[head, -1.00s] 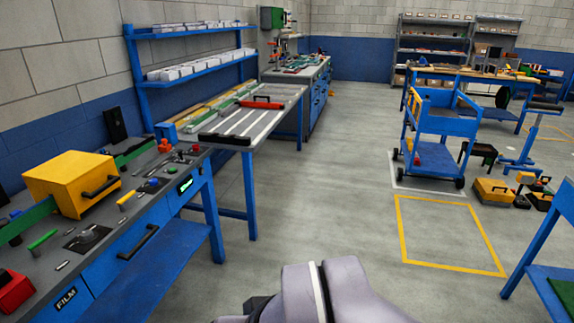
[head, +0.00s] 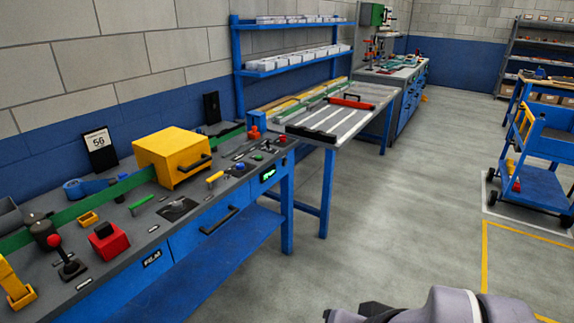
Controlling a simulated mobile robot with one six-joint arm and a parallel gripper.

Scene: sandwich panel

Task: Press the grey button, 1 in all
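The grey workbench (head: 150,228) on the left bears several small controls. At its right end are a blue button (head: 240,166), a green button (head: 258,157) and a red button (head: 282,139), with small dark or grey parts between them. A grey round knob or button (head: 178,205) sits on a dark plate nearer the middle; I cannot tell for sure whether it is the grey button. My arm shows only as a pale link at the bottom edge, right of centre. My gripper is not in view.
A yellow box (head: 172,150) with a black handle stands on the bench. A red block (head: 108,243) and a red-topped joystick (head: 67,262) are at the left. A lit green display (head: 268,175) is on the bench front.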

